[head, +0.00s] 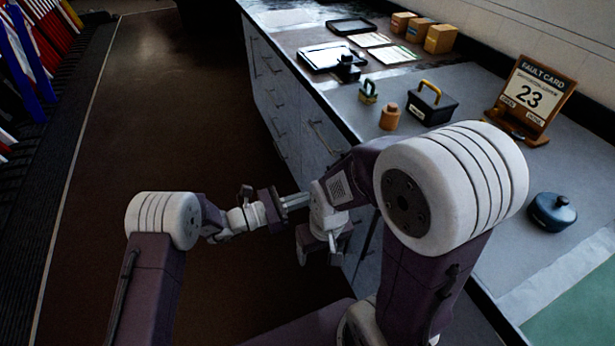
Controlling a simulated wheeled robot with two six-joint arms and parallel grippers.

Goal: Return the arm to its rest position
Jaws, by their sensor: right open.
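My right arm reaches in from the lower right, in front of the counter's drawer fronts. My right gripper (334,255) hangs at the end of its wrist, pointing down, open, with nothing seen between its fingers. My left arm comes in from the lower left and bends toward the middle. My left gripper (300,201) points right, close beside the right wrist. Its fingers look close together, but their gap is too small to judge. I cannot tell whether it touches the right wrist. Nothing is seen hanging from either gripper.
The grey counter (425,185) runs along the right. On it are a black toolbox (433,106), an orange-brown jar (390,117), a dark blue pot (552,212) and a fault card stand (531,97) reading 23. A lever frame (40,45) stands far left. The brown floor (150,110) between is clear.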

